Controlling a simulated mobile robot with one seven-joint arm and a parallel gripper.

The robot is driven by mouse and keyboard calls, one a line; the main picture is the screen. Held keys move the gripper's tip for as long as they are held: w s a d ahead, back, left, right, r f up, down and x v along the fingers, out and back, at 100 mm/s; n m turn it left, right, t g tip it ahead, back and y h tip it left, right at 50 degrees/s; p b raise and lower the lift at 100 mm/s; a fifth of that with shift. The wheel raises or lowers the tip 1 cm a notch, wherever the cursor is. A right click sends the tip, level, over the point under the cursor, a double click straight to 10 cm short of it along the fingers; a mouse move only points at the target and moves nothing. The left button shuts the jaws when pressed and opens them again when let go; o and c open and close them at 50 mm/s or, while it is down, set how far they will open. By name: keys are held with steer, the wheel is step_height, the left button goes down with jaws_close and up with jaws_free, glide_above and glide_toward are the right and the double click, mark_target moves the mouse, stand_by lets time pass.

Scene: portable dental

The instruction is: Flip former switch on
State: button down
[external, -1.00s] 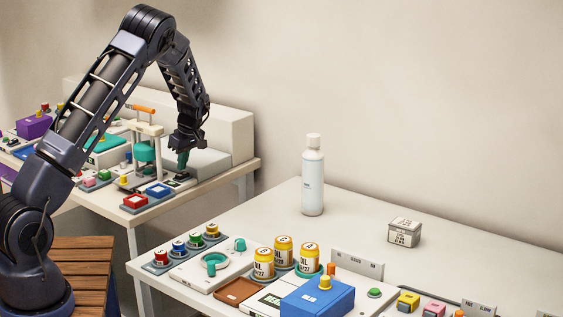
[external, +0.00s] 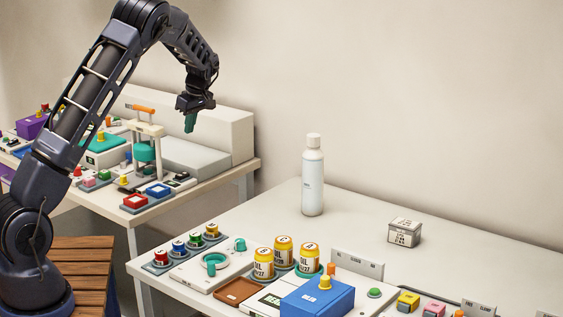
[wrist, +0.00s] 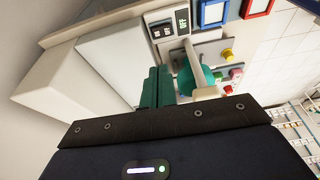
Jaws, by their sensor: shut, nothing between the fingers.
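The former (external: 147,150), a cream frame with an orange handle on top and a teal part in its middle, stands on the left table; its cream post also shows in the wrist view (wrist: 194,65). Small black panels beside it carry the switch (wrist: 182,22), lettered what looks like "OFF"; the panels are tiny in the external view (external: 180,176). My gripper (external: 190,128) has its teal fingers together and empty. It hangs above the table, right of the former, apart from the switch. In the wrist view the fingers (wrist: 157,80) point toward the panels.
A red-framed button (external: 135,201) and a blue-framed one (external: 157,190) sit near the table's front edge. A long white-grey block (external: 205,160) lies behind the former. The front table (external: 250,215) holds a bottle (external: 313,180), jars and boxes.

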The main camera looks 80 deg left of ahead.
steer(key=shift+w+a, duration=0.15)
steer(key=shift+a, duration=0.15)
stand_by(0.5)
glide_above(187, 173)
step_height(187, 173, down, 9)
steer(key=shift+f, duration=0.2)
steer(key=shift+d+r, duration=0.1)
steer(key=shift+r, duration=0.1)
steer(key=shift+s+d+r, duration=0.2)
steer(key=shift+s+d, duration=0.3)
steer(key=shift+s, duration=0.05)
steer(key=s+d+v, duration=0.1)
steer(key=s+v, duration=0.1)
steer(key=v, duration=1.1)
steer(key=shift+s+r, duration=0.2)
steer(key=shift+r, duration=0.3)
